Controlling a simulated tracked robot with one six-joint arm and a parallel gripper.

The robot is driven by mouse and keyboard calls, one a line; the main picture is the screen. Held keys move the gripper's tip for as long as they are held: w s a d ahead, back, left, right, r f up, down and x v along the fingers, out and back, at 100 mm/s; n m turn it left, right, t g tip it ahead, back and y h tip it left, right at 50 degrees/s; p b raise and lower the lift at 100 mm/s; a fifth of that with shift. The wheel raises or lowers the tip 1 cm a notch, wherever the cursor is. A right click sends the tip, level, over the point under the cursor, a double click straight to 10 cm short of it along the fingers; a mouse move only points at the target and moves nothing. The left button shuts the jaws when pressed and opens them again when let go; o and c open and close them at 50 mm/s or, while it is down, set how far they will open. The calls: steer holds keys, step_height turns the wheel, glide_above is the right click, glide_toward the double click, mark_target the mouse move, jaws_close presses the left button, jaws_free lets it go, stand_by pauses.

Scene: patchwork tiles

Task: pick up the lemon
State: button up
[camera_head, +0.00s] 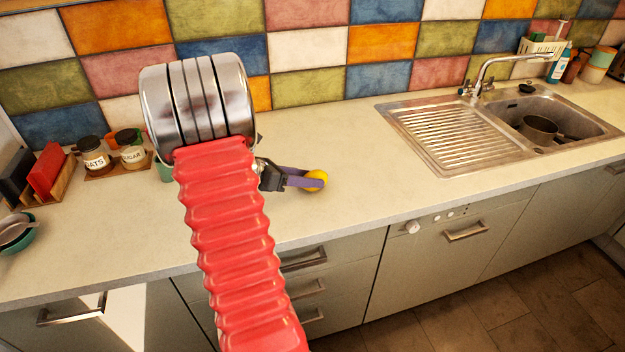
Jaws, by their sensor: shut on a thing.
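The lemon (316,176) is a small yellow fruit at the middle of the picture, over the pale counter. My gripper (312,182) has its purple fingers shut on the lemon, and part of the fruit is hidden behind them. I cannot tell whether the lemon touches the counter or is held just above it.
The counter (365,150) is clear to the right, up to the steel sink (540,115) with a pot (539,128). Jars labelled oats (94,158) and sugar (131,154), a wooden rack (45,185) and bowls (17,235) stand at the left. A tiled wall (380,45) runs behind.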

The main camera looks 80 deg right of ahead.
step_height(320, 180, up, 10)
stand_by(0.6)
stand_by(0.5)
